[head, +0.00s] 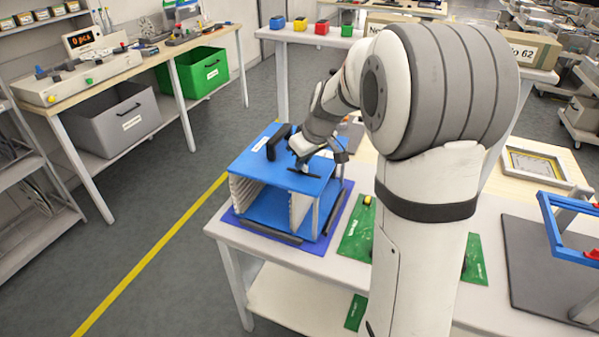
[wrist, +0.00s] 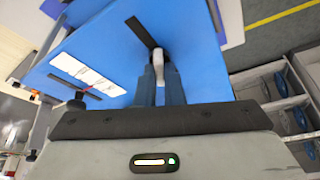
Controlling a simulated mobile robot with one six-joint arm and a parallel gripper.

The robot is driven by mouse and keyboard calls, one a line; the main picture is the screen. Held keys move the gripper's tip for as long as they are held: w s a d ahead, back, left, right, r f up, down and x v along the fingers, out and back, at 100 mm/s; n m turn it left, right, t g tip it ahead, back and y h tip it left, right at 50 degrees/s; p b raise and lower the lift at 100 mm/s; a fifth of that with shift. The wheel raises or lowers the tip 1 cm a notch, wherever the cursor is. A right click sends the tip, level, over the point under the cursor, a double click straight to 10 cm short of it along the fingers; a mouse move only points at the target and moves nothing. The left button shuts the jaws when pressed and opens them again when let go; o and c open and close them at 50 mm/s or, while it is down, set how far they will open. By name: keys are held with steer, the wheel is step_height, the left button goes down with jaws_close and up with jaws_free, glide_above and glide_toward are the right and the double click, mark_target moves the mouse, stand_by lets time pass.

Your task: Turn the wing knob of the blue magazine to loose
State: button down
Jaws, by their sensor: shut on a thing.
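The blue magazine (head: 258,168) stands on a dark blue mat on the white table, its slotted front facing the camera. In the wrist view its blue top (wrist: 203,52) fills much of the picture. My gripper (head: 303,164) reaches down to the right part of that top. In the wrist view my gripper (wrist: 160,82) is shut on the pale grey wing knob (wrist: 163,66), which shows between and just beyond the fingers. A dark strip (wrist: 142,31) lies on the top close to the knob. In the head view my gripper hides the knob.
Green boards (head: 357,229) lie on the table to the right. A grey bin (head: 118,118) and a green bin (head: 203,72) sit under the left bench. Open floor lies left of the table.

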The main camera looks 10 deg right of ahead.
mark_target(314, 176)
steer(key=n+g+y+b, duration=0.1)
steer(key=n+b, duration=0.3)
steer(key=n, duration=0.1)
steer(key=shift+w+d, duration=0.1)
steer(key=shift+r+y, duration=0.1)
steer(key=shift+y, duration=0.2)
stand_by(0.4)
steer(key=c, duration=1.5)
jaws_free()
steer(key=shift+c, duration=0.2)
steer(key=v, duration=0.7)
steer(key=shift+r, duration=0.35)
